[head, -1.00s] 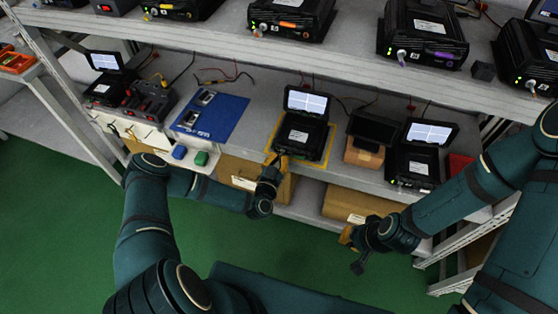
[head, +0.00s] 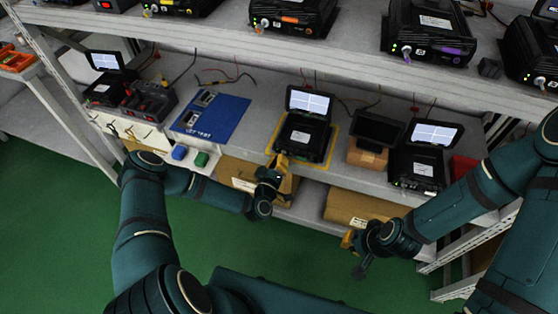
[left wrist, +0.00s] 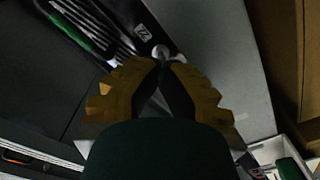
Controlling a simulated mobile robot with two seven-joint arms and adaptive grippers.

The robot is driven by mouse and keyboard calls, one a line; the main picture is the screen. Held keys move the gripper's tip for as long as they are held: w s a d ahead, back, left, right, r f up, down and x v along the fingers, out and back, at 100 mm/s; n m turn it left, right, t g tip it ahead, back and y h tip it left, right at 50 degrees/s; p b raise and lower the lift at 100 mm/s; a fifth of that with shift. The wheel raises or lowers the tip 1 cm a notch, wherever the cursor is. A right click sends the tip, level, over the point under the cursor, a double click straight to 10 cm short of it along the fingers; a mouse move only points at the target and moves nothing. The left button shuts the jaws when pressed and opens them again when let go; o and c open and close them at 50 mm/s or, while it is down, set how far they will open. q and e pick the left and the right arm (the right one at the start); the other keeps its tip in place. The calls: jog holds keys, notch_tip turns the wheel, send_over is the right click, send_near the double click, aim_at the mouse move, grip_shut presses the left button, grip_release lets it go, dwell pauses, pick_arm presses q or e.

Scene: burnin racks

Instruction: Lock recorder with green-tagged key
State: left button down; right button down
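The recorder (head: 302,136) with a raised lit screen sits inside a yellow outline on the lower shelf. My left gripper (head: 282,160) is at its front edge. In the left wrist view its yellow-and-dark fingertips (left wrist: 171,64) come together right beside a round silver lock (left wrist: 160,52) on the recorder's dark front (left wrist: 125,30). A small grey piece shows at the fingertips, seemingly the key; its green tag is hidden. My right gripper (head: 350,241) hangs in front of the shelf, away from the recorders; its fingers are too small to read.
Another recorder (head: 418,165) and a small dark screen (head: 380,130) stand to the right. More recorders line the upper shelf (head: 330,62). Boxes are below.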

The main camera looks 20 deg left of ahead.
pick_arm(q)
jog(key=shift+r+n, duration=0.1)
jog(key=shift+n, duration=0.2)
dwell(0.4)
jog(key=c, duration=1.2)
grip_release()
jog(key=shift+o, duration=0.2)
jog(key=s, duration=1.2)
jog(key=shift+a, duration=0.2)
